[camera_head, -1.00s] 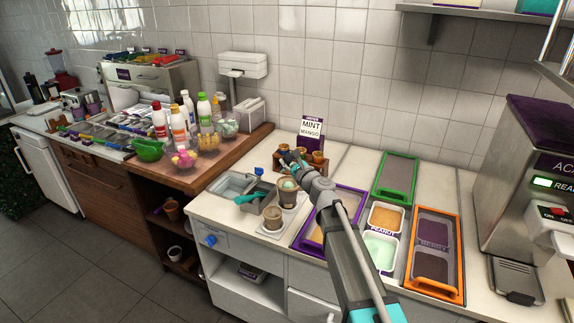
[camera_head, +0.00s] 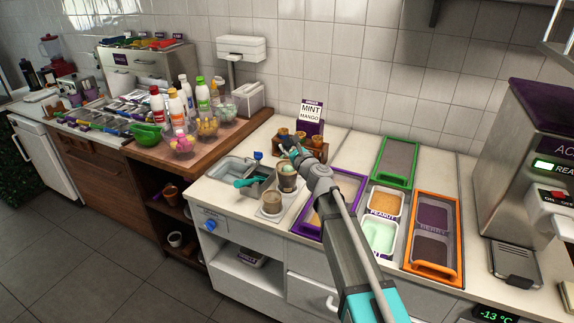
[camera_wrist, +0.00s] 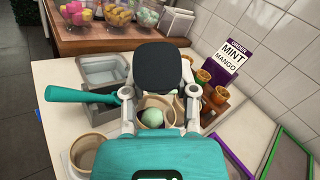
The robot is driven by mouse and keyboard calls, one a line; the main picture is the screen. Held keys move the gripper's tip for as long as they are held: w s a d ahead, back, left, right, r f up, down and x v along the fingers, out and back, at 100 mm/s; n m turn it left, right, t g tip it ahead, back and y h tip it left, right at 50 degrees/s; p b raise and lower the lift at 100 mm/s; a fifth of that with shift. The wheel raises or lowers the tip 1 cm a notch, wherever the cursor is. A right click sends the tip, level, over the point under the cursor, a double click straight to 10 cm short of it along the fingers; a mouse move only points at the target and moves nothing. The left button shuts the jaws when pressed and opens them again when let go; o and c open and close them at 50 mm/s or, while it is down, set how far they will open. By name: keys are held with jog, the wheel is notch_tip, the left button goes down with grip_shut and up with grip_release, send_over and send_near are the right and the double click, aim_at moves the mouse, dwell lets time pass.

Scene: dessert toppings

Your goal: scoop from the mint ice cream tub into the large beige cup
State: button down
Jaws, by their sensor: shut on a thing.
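My gripper (camera_head: 297,157) reaches over the counter just above the large beige cup (camera_head: 287,183). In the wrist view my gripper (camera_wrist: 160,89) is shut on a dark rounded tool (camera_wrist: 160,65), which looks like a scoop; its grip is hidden. The large beige cup (camera_wrist: 145,119) shows below the fingers with a pale green ball (camera_wrist: 154,119) in it. The mint ice cream tub (camera_head: 380,236) is right of the arm, filled with pale green. A teal handle (camera_wrist: 80,94) shows left of the fingers; its inner end is hidden.
A smaller beige cup (camera_head: 271,203) stands in front of the large one. A sink (camera_head: 232,169) lies to the left. A small wooden stand (camera_head: 313,152) and a mint-mango sign (camera_head: 311,114) are behind. A peanut tub (camera_head: 386,203) adjoins the mint.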

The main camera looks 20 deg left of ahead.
jog(key=shift+r, duration=0.15)
notch_tip(320, 180, up, 6)
jog(key=p, duration=0.6)
dwell(0.5)
jog(key=n+g+p, duration=0.1)
jog(key=n, duration=0.1)
jog(key=n+g+y+p, duration=0.1)
jog(key=n+g+p, duration=0.1)
jog(key=shift+w+r, duration=0.1)
jog(key=shift+r, duration=0.3)
jog(key=n+g+p, duration=0.4)
jog(key=n, duration=0.1)
jog(key=shift+r, duration=0.4)
jog(key=n+g+h+p, duration=0.1)
jog(key=n+g+p, duration=0.1)
jog(key=r+n+g+h+p, duration=0.1)
jog(key=n+p, duration=0.1)
jog(key=p, duration=0.1)
jog(key=shift+n+g+h, duration=0.3)
jog(key=shift+g, duration=0.1)
jog(key=n+g+h+p, duration=0.1)
jog(key=p, duration=0.1)
jog(key=n+g+h+p, duration=0.1)
jog(key=n+p, duration=0.1)
jog(key=shift+r+n+h, duration=0.2)
jog(key=shift+n+h, duration=0.1)
jog(key=shift+f, duration=0.15)
